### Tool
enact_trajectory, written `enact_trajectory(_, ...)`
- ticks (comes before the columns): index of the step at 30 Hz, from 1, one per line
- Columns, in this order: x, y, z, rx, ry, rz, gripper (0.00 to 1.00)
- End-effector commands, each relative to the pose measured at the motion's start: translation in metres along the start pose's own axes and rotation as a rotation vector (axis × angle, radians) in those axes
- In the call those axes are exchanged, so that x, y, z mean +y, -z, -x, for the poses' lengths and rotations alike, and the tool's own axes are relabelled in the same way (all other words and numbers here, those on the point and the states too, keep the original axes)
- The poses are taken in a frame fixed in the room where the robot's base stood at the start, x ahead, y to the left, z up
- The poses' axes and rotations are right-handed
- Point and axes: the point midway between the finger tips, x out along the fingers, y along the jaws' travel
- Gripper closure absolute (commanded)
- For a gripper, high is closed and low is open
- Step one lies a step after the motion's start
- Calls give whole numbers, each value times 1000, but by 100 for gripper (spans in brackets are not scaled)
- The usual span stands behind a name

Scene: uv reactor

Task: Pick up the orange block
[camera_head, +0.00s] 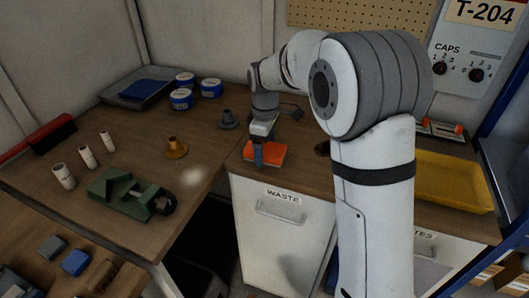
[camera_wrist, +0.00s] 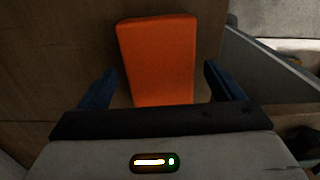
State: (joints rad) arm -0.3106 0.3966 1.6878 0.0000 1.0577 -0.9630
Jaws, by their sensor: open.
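The orange block (camera_head: 265,152) lies on the wooden worktop above the drawer marked WASTE, near the front edge. In the wrist view the orange block (camera_wrist: 158,60) is a flat rectangle whose near end reaches between my two blue fingers. My gripper (camera_head: 258,158) is over the block in the head view and hides part of it. In the wrist view my gripper (camera_wrist: 160,88) is open, with one finger on each side of the block and gaps between. I cannot tell the exact height of the fingertips above the worktop.
A green vise (camera_head: 125,192), a brass funnel-like part (camera_head: 175,148) and a grey one (camera_head: 227,119) stand to the left. A yellow tray (camera_head: 455,183) lies right, behind my arm.

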Motion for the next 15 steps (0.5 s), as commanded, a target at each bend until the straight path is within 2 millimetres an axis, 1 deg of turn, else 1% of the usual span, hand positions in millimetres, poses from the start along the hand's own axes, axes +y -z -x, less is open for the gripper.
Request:
enact_trajectory(1,0,0,-5,-1,2,0,13)
enact_trajectory(3,0,0,-8,0,0,0,13)
enact_trajectory(10,0,0,-9,0,-1,0,14)
enact_trajectory(15,0,0,-9,0,-1,0,27)
